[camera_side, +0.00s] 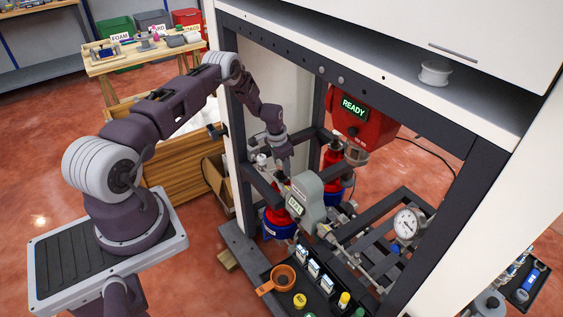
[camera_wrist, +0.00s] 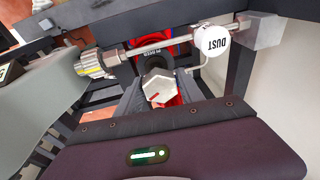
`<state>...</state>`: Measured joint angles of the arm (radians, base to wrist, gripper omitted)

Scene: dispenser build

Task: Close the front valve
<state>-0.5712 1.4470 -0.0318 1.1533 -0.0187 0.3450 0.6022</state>
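A pale hexagonal knob (camera_wrist: 158,88) with a small red mark shows in the middle of the wrist view, in front of a red cylinder. I take it to be the valve's knob, but no label shows on it. My gripper (camera_wrist: 160,96) has its dark fingers on either side of the knob; I cannot tell whether they touch it. In the side view, my gripper (camera_side: 284,176) points down inside the dark frame, above the front red cylinder (camera_side: 277,217) with a blue base. The frame and a grey display unit (camera_side: 308,192) partly hide this spot. A second red cylinder (camera_side: 333,160) stands behind.
A rod with a white cap marked DUST (camera_wrist: 212,39) crosses above the knob. Dark frame beams (camera_side: 262,188) enclose the arm's end. A red box reading READY (camera_side: 362,112) hangs behind.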

